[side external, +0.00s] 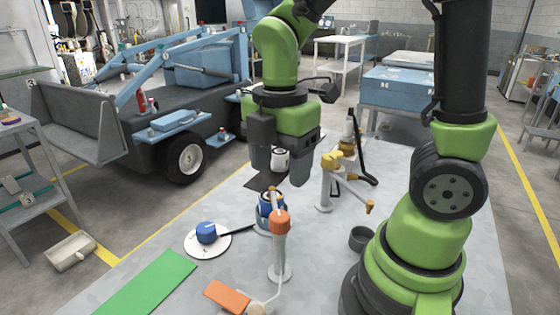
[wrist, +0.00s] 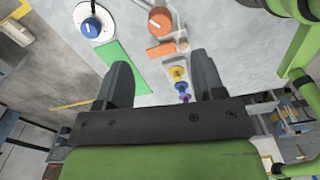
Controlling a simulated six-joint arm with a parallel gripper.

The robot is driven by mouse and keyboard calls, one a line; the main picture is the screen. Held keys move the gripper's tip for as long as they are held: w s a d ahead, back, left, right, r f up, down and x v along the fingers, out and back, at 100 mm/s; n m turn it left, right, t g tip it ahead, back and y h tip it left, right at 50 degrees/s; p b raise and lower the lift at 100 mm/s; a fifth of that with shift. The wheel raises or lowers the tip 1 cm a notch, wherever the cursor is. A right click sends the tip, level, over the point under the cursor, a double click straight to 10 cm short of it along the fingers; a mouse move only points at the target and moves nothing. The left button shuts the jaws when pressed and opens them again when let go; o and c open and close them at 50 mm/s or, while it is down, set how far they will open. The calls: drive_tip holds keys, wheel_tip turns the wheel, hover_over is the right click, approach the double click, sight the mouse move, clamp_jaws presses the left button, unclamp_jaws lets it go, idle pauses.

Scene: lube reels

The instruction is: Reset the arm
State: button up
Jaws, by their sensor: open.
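My gripper (side external: 280,172) hangs above the grey worktable (side external: 205,281), fingers pointing down. It is open, and nothing shows between its fingers. In the wrist view my gripper (wrist: 163,70) shows two dark fingers set apart, with tabletop beyond them. The gripper is well above the table and appears to touch nothing. In the side view, a blue round can (side external: 268,205) stands below it, partly hidden by an orange-topped post (side external: 280,228).
A blue knob (side external: 206,232) sits on a white disc at the left. A green mat (side external: 148,283) and an orange plate (side external: 226,297) lie in front. A yellow-jointed stand (side external: 331,165) and dark cup (side external: 358,239) are at right. A blue-framed vehicle (side external: 170,115) stands behind.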

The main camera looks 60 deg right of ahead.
drive_tip(key=s+r+m+t+y, duration=0.1)
drive_tip(key=s+r+m+t, duration=0.2)
drive_tip(key=m, duration=0.7)
drive_tip(key=s+a+r+m+t+y, duration=0.1)
drive_tip(key=s+r+m+t, duration=0.2)
drive_tip(key=r+m, duration=0.3)
drive_tip(key=m+t, duration=0.1)
drive_tip(key=m, duration=0.3)
drive_tip(key=shift+a+r+m, duration=0.15)
drive_tip(key=shift+m, duration=0.15)
drive_tip(key=shift+o, duration=0.4)
drive_tip(key=shift+s, duration=0.1)
